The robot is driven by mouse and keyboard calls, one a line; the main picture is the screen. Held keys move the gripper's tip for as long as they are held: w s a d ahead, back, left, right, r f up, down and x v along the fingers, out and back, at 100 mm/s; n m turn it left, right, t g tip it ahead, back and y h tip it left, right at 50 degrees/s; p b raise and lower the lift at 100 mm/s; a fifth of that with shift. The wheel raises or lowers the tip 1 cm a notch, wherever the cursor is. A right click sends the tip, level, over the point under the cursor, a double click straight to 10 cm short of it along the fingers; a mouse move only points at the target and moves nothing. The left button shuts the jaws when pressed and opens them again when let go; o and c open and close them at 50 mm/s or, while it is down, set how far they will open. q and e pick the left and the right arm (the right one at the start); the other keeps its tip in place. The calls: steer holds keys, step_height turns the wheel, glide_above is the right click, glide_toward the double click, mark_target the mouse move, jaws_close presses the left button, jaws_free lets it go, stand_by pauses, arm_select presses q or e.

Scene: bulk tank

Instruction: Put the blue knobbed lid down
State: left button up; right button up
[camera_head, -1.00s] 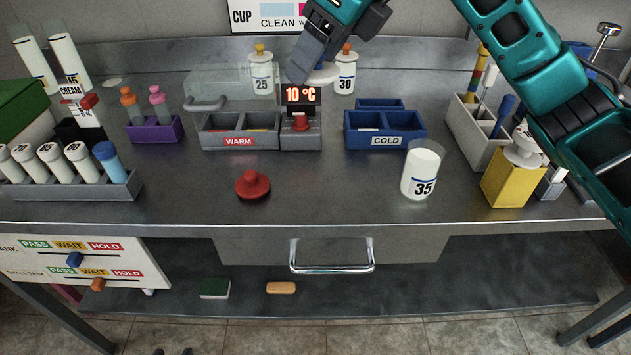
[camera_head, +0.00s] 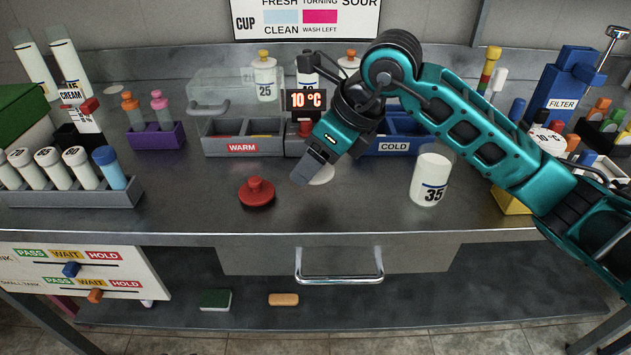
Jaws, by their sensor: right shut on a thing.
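My right gripper (camera_head: 306,176) reaches down over the middle of the bench, in front of the temperature display, and is shut on a lid. Of this lid only a pale, flat disc (camera_head: 322,176) shows, beside and below the fingers. Its knob is hidden by the jaws, so I cannot see the blue. The disc looks low over the steel bench top (camera_head: 350,215); I cannot tell whether it touches. My left gripper is not in view.
A red knobbed piece (camera_head: 256,192) lies left of my gripper. A white jar marked 35 (camera_head: 431,182) stands to the right. The WARM bin (camera_head: 242,147), display (camera_head: 306,100) and COLD bin (camera_head: 394,147) stand behind. The bench front is clear.

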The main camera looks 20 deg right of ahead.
mark_target(323, 172)
step_height(323, 172, down, 4)
steer(key=shift+f+b, duration=0.1)
steer(key=shift+b, duration=0.2)
steer(key=shift+f, duration=0.2)
steer(key=shift+f, duration=0.2)
steer(key=o, duration=1)
steer(key=shift+r, duration=0.1)
steer(key=shift+o, duration=0.2)
